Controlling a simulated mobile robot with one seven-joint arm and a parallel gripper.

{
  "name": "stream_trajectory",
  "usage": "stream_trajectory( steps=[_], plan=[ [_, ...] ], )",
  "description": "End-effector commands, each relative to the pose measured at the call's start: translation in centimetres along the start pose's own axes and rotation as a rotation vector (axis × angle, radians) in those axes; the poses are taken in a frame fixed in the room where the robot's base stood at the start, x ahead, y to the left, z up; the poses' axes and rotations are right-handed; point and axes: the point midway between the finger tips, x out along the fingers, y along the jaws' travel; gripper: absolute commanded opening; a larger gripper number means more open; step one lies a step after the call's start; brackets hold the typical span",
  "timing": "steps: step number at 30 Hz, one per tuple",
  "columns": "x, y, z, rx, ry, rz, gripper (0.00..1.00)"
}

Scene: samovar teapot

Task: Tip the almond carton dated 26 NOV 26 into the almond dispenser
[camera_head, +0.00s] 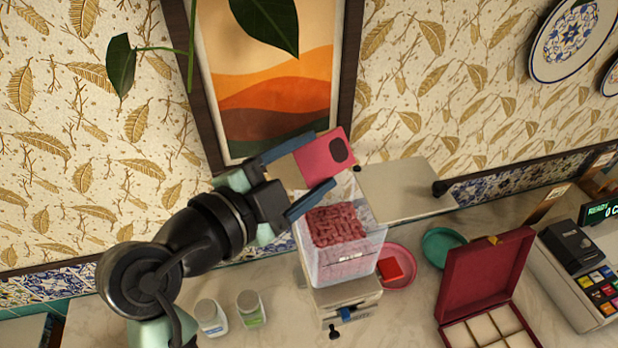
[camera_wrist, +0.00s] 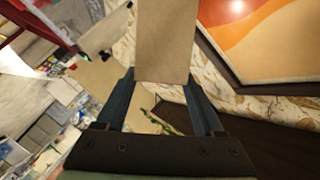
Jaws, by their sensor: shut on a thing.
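My gripper (camera_head: 318,162) is shut on a carton with a crimson face and a dark oval (camera_head: 325,158). The carton is tilted on its side, above the dispenser and apart from it. Its plain tan side (camera_wrist: 165,40) shows between the fingers in the wrist view. No date is readable on it, and I cannot tell whether its top is open. The dispenser (camera_head: 347,268) is a clear bin on a pale base with a small label on its front. Reddish-brown pieces (camera_head: 338,226) lie heaped inside it.
A flat grey panel (camera_head: 408,192) extends right of the bin. A pink plate (camera_head: 403,279) with a red block, a teal plate (camera_head: 443,247) and an open crimson box (camera_head: 487,275) stand to the right. Two jars (camera_head: 250,308) stand left. Leaves hang above; a picture (camera_head: 272,75) is behind.

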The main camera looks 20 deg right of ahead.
Motion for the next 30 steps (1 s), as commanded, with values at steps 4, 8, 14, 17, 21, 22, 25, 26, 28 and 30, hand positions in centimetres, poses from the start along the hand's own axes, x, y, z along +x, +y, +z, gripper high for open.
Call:
stream_trajectory(
  steps=[4, 8, 14, 17, 21, 22, 25, 26, 28, 30],
  plan=[
    [0.2, 0.9, 0.7, 0.130, 0.000, -0.043, 0.00],
    [0.3, 1.3, 1.0, 0.247, 0.001, -0.079, 0.00],
    [0.4, 1.7, 1.3, 0.355, 0.001, -0.112, 0.00],
    [0.5, 1.9, 1.5, 0.384, 0.001, -0.121, 0.00],
    [0.5, 2.1, 1.7, 0.427, 0.001, -0.134, 0.00],
    [0.5, 2.2, 1.8, 0.436, 0.001, -0.137, 0.00],
    [0.6, 2.4, 1.9, 0.468, 0.001, -0.147, 0.00],
    [0.6, 2.4, 1.9, 0.477, 0.001, -0.150, 0.00],
    [0.6, 2.6, 2.0, 0.498, 0.001, -0.156, 0.00],
    [0.7, 2.7, 2.1, 0.520, 0.001, -0.163, 0.00]
  ],
)
